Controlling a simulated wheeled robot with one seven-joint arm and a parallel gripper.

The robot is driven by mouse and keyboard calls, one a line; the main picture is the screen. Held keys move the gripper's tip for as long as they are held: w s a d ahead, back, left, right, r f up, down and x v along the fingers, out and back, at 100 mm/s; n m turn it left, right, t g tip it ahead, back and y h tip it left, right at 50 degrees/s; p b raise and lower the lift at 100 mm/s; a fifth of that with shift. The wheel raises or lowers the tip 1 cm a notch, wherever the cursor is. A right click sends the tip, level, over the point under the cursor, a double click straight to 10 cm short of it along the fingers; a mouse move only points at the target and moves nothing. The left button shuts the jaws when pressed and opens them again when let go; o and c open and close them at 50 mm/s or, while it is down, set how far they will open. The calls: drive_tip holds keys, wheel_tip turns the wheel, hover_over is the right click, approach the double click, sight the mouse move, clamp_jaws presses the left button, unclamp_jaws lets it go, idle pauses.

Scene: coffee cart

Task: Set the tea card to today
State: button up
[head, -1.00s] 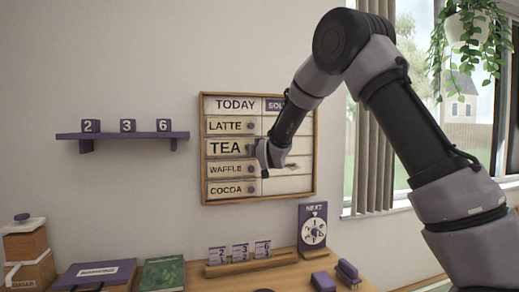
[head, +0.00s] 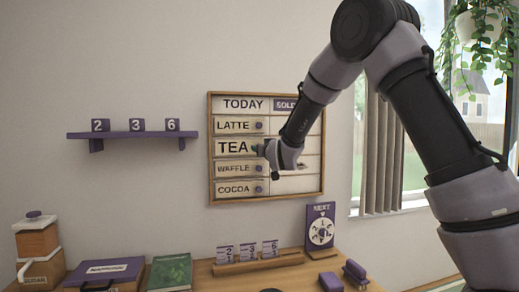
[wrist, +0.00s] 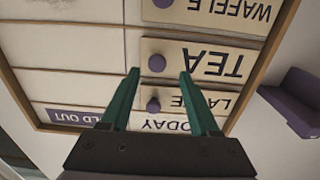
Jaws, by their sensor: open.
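The tea card (head: 233,147) is a cream strip with a purple knob at its right end. It is in the TODAY column of the wooden-framed board (head: 209,175), between the latte card (head: 232,125) and waffle card (head: 233,169). In the wrist view the tea card (wrist: 215,62) appears upside down. My gripper (wrist: 158,74) is open and empty, its green fingertips either side of the tea knob (wrist: 157,62) in the picture. I cannot tell whether they reach around it or stop short. In the head view my gripper (head: 258,149) hides that knob.
The SOLD OUT column (wrist: 75,116) beside the cards shows bare slots. A cocoa card (head: 235,189) is lowest. A purple shelf (head: 132,135) with number blocks is left of the board.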

drive_tip(key=v, duration=0.7)
drive_tip(key=shift+s, duration=0.2)
drive_tip(key=s+d+r+m+g+h, duration=0.1)
drive_tip(key=s+d+r+m+g, duration=0.1)
drive_tip(key=s+d, duration=0.5)
drive_tip(key=s+d+r+m+g+h, duration=0.1)
drive_tip(key=s+d+m+g, duration=0.2)
drive_tip(key=d, duration=0.8)
drive_tip(key=s+d+f+m+g, duration=0.1)
drive_tip(key=s+d, duration=0.3)
drive_tip(key=s, duration=0.7)
drive_tip(key=s+d+f+m+g+h, duration=0.1)
drive_tip(key=s+d+g, duration=0.3)
drive_tip(key=s, duration=0.8)
drive_tip(key=shift+s+d+f+m+h, duration=0.35)
drive_tip(key=shift+d+f, duration=0.2)
drive_tip(key=shift+f, duration=0.35)
